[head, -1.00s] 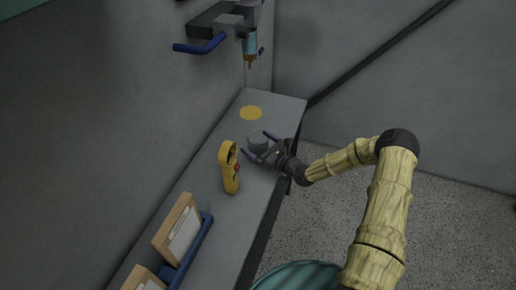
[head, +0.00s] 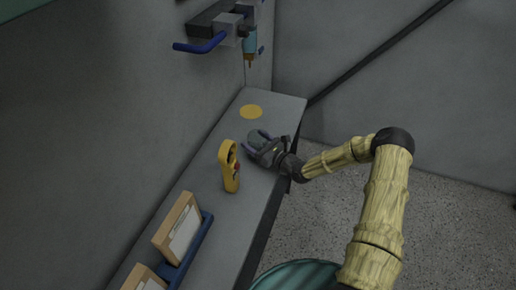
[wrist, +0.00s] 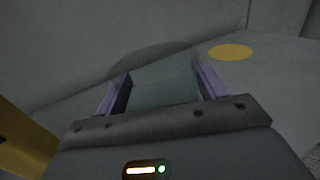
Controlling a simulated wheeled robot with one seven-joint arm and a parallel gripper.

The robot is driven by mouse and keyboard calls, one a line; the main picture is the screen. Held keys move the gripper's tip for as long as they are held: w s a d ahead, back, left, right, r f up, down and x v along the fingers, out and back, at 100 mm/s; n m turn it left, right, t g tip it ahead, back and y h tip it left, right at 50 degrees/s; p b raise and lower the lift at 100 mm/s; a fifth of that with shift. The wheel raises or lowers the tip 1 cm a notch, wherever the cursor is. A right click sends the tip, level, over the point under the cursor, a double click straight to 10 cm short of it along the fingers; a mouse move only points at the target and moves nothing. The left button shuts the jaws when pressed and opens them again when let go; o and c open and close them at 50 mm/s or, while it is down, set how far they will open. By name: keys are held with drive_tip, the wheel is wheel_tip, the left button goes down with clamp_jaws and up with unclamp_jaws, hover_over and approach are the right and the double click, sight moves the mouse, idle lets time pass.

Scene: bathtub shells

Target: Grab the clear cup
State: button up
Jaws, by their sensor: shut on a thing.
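The clear cup (head: 255,136) stands on the grey bench, grey-green and see-through. In the wrist view the cup (wrist: 162,85) fills the space between the two purple fingers. My gripper (head: 257,139) is shut on the cup from the right side, one finger on each side of it. The gripper (wrist: 160,88) also shows in the wrist view. The cup's lower part is partly hidden by the gripper in the head view.
A yellow handheld device (head: 229,168) stands just in front of the gripper. A yellow disc (head: 251,112) lies behind the cup. Boxes in a blue holder (head: 190,250) are at the near end. A tool (head: 249,45) hangs on the wall above the bench (head: 278,112).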

wheel_tip(320, 180, up, 10)
idle(0.7)
drive_tip(key=shift+r, duration=0.1)
idle(0.3)
